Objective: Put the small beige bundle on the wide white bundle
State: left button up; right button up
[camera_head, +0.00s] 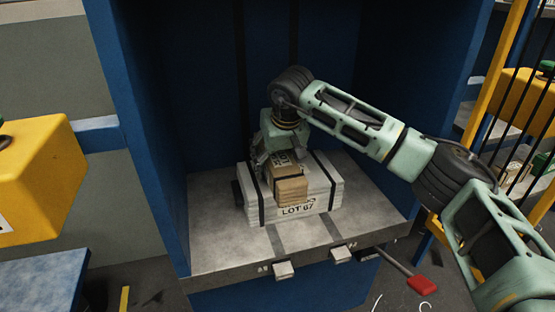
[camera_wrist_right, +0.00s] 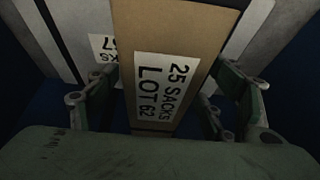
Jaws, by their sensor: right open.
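The small beige bundle (camera_head: 291,188), with a white label, appears to rest flat on top of the wide white bundle (camera_head: 324,187), which has dark straps and a "LOT 67" label. In the right wrist view the beige bundle (camera_wrist_right: 185,40) shows its "25 SACKS LOT 62" label, and part of the white bundle (camera_wrist_right: 85,25) lies beyond it. My right gripper (camera_head: 274,148) is open at the back of the beige bundle. Its fingers (camera_wrist_right: 168,88) stand on either side of the beige bundle, with gaps visible. My left gripper is out of view.
The white bundle sits on a grey metal shelf (camera_head: 215,240) inside a blue frame (camera_head: 140,120), with walls at the back and left. Small tabs (camera_head: 284,270) and a red-ended lever (camera_head: 422,284) stick out at the front. Yellow housing (camera_head: 40,180) stands at the left.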

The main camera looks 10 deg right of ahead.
jog(key=shift+r, duration=0.35)
jog(key=p+v, duration=0.2)
jog(key=v, duration=0.9)
jog(key=shift+s+r, duration=0.15)
jog(key=shift+r, duration=0.15)
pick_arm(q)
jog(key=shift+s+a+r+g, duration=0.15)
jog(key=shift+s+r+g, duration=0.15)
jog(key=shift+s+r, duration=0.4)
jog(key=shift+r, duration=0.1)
